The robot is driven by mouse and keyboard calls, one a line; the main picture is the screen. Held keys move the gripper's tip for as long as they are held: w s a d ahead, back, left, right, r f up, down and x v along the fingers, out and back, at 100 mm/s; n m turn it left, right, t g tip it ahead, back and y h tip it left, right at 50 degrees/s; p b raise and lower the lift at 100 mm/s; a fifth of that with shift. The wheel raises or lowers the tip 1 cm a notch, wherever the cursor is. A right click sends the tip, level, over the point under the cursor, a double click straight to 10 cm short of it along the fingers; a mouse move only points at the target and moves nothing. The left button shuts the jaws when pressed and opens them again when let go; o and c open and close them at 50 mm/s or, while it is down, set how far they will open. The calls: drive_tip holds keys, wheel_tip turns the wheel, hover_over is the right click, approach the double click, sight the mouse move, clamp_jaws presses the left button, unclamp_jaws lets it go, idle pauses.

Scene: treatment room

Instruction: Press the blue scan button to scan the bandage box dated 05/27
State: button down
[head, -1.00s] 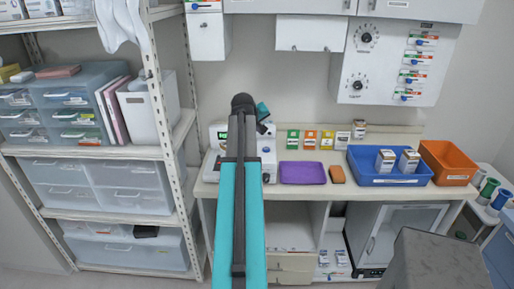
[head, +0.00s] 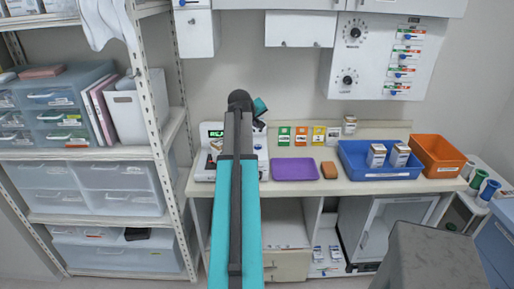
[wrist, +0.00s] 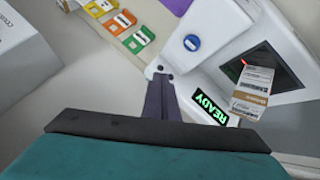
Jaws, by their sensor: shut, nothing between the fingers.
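A white scanner (head: 262,165) stands at the left of the counter, partly hidden by my arm. Its display (wrist: 209,107) reads READY in green. The round blue button (wrist: 192,42) is on its white face in the wrist view. A white and brown box (wrist: 252,88) lies at the scanner's dark window (wrist: 281,73), with a red light beside it; its date is too small to read. My gripper (wrist: 160,76) is shut and empty, over the scanner's edge, to the lower left of the button and apart from it. My arm hides the gripper in the head view.
A blue tray (head: 380,173) holds two boxes (head: 376,154). A purple tray (head: 295,169), a brown block (head: 328,170) and an orange bin (head: 437,157) share the counter. Several coloured cards stand along the back. A shelf rack (head: 160,130) is close on the left.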

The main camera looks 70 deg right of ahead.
sight(257, 147)
drive_tip(key=shift+f+b, duration=1.7)
drive_tip(key=shift+f, duration=1.8)
drive_tip(key=shift+s+f+b, duration=0.1)
drive_tip(key=shift+f+b, duration=0.2)
drive_tip(key=shift+f, duration=0.55)
idle(0.4)
drive_tip(key=shift+r, duration=0.2)
drive_tip(key=shift+r+p, duration=0.5)
drive_tip(key=shift+r, duration=0.15)
drive_tip(key=shift+r, duration=0.15)
drive_tip(key=shift+r+p, duration=1.4)
drive_tip(key=shift+r, duration=1)
